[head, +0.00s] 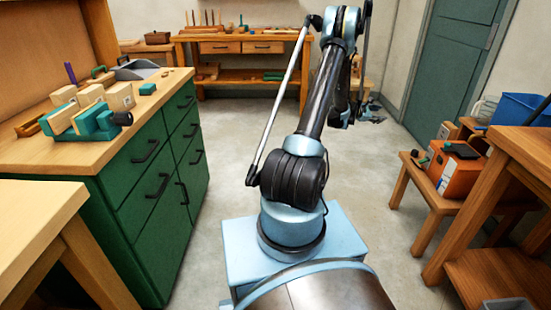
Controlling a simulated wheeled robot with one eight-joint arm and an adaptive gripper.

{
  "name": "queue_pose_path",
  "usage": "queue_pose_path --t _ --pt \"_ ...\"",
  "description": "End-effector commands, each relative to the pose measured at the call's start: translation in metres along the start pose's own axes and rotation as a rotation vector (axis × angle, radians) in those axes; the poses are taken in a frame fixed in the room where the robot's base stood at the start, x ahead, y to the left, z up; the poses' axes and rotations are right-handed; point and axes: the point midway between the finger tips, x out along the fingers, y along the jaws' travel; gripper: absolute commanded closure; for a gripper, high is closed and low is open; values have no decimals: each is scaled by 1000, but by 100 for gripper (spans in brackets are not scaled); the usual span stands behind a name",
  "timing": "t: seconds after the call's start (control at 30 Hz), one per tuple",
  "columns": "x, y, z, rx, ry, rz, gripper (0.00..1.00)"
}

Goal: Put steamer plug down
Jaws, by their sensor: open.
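My arm rises from its base in the middle of the head view, bends at the top and reaches down on the far side. My gripper (372,112) shows small and dark beyond the arm, low over the floor near the far bench. It is open, and I see nothing held in it. I cannot pick out the steamer plug; it may be too small or hidden behind my arm.
A green cabinet (150,215) on the left carries wooden blocks (90,96) and a teal vise (97,122). A wooden workbench (245,38) stands at the back. An orange box (453,172) sits on a low bench at right. Grey floor (385,185) is clear between.

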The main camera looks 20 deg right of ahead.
Motion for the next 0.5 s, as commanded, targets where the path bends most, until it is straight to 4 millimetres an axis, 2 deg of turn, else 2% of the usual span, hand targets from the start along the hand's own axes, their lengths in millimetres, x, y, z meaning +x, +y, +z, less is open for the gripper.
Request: queue_pose_path --t 0.03,0.2,0.5 --pt "-16 11 6 32 18 -4 51" --pt "-64 37 20 153 82 -33 51" --pt "-156 65 43 352 194 -101 51"
